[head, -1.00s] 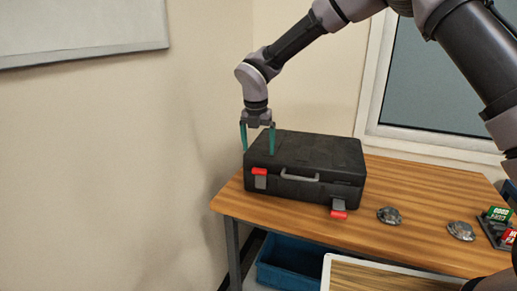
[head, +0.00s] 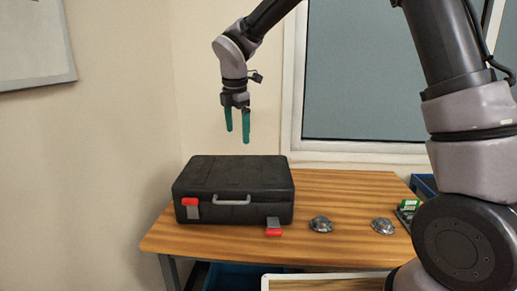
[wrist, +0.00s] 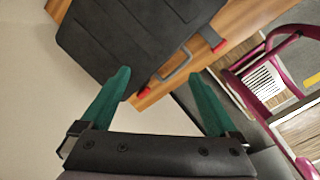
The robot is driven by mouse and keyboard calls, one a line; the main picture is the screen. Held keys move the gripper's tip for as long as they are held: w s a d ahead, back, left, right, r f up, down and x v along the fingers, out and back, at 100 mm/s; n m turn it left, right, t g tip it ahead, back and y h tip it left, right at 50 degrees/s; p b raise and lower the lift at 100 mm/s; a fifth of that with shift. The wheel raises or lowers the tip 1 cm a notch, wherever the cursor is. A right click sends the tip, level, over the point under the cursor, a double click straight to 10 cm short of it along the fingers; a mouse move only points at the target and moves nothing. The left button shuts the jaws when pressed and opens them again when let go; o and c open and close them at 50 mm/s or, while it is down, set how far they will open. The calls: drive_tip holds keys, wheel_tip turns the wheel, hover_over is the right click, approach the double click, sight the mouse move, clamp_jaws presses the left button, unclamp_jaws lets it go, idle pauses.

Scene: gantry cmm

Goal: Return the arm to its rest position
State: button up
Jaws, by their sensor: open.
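My gripper (head: 238,128) has two green fingers and hangs above the black case, clear of its lid. In the wrist view my gripper (wrist: 160,95) is open with nothing between its fingers. The black case (head: 235,178) is closed and lies on the wooden table; it has a grey handle and red-tipped latches at its front. The left latch is up against the case, and the right one hangs down. The case also shows at the top of the wrist view (wrist: 120,35).
The wooden table (head: 345,195) carries two grey metal parts (head: 320,224) (head: 383,226) right of the case. A small green-labelled holder (head: 408,207) stands near its right edge. A window (head: 370,75) is behind. In the wrist view a magenta frame (wrist: 240,85) shows at right.

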drive_tip(key=s+d+r+m+t, duration=0.1)
drive_tip(key=s+d+r+m, duration=0.1)
drive_tip(key=d+r+m, duration=0.4)
drive_tip(key=s+d+r+m, duration=0.15)
drive_tip(key=d+m, duration=0.25)
drive_tip(key=d, duration=0.4)
drive_tip(key=s+d+r+m+t, duration=0.1)
drive_tip(key=s+d+r+m, duration=0.3)
drive_tip(key=d, duration=0.3)
drive_tip(key=s+d+r+m+t+y, duration=0.1)
drive_tip(key=s+d+m+t+y, duration=0.1)
drive_tip(key=s+d+m, duration=0.9)
drive_tip(key=m, duration=0.5)
drive_tip(key=shift+s+r, duration=0.2)
drive_tip(key=shift+s, duration=0.2)
